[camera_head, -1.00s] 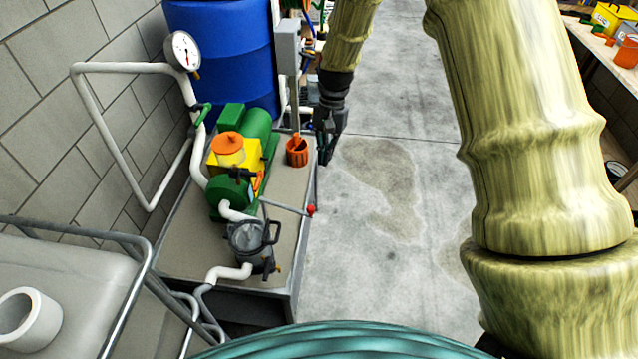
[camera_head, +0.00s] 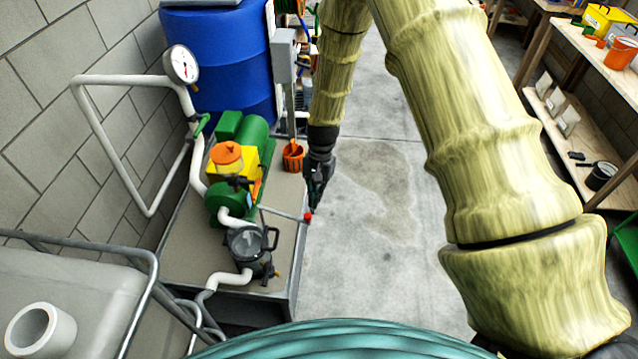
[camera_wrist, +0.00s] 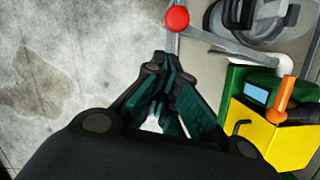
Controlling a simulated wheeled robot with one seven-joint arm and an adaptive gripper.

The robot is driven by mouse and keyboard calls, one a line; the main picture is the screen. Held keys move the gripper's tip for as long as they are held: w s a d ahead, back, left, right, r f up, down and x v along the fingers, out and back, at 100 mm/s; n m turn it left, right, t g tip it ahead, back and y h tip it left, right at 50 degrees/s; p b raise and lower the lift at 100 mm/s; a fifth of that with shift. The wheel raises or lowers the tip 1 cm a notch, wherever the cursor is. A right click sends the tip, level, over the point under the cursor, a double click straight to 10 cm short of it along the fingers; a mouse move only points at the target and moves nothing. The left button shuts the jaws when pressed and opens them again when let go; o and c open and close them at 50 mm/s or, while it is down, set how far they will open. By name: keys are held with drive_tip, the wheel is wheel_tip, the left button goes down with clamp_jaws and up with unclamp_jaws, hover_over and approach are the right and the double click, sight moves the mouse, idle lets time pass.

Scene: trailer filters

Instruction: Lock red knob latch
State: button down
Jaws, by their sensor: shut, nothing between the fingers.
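My gripper (camera_head: 314,205) is by the bench's right edge, close to the knob in the head view. In the wrist view my gripper (camera_wrist: 160,62) has its fingertips together, empty and apart from the knob in the picture.
A green and yellow pump (camera_head: 240,170) and an orange cup (camera_head: 293,156) stand on the bench (camera_head: 185,245). A blue barrel (camera_head: 220,70) and a grey post box (camera_head: 284,55) are behind. A pressure gauge (camera_head: 182,64) tops the white pipe. Open concrete floor (camera_head: 385,240) lies right of the bench.

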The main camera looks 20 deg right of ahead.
drive_tip(key=shift+s+a, duration=0.5)
drive_tip(key=shift+s, duration=0.1)
drive_tip(key=shift+s+a, duration=0.1)
drive_tip(key=shift+s, duration=0.05)
